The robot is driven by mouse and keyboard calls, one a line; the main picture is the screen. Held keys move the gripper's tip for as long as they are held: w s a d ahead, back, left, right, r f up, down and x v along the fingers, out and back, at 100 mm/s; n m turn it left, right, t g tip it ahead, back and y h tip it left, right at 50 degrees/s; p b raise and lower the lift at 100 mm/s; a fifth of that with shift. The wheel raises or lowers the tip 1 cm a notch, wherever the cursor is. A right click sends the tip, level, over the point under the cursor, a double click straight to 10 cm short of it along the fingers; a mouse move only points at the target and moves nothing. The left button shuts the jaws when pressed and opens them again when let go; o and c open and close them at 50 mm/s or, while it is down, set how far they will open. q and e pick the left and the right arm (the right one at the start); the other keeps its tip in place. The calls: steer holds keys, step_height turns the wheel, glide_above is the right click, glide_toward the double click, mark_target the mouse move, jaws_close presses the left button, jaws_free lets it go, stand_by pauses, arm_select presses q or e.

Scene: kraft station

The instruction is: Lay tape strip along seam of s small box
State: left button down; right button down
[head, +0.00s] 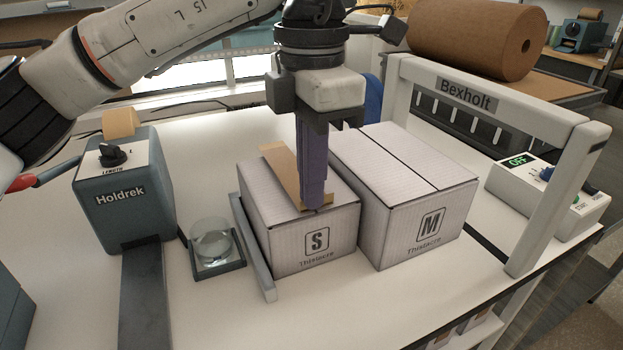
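The small box (313,240), white and marked S, stands shut on the table in front of me. A brown tape strip (279,163) lies along its top, running from the back edge toward the front edge. My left gripper (316,204) points straight down over the front part of the strip. Its dark purple fingers are together, and their tips are at the strip near the box's front top edge. The fingers hide part of the strip and the seam. I cannot tell whether the tips pinch the tape or only press on it. My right gripper is not in view.
The M box (420,220) stands close to the right. A grey guide rail (252,252) runs along the small box's left side. The Holdrek tape dispenser (125,190) and a glass of water (213,243) are left. The Bexholt frame (465,92) and switch box (548,195) are right.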

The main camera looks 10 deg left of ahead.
arm_select(q)
steer(key=shift+f, duration=0.25)
steer(key=shift+f, duration=0.2)
stand_by(0.4)
steer(key=c, duration=2.5)
jaws_free()
steer(key=o, duration=0.5)
steer(key=shift+r, duration=0.15)
steer(key=shift+r+p, duration=0.95)
steer(key=shift+r, duration=0.35)
steer(key=shift+r+p, duration=0.7)
steer(key=shift+r, duration=0.15)
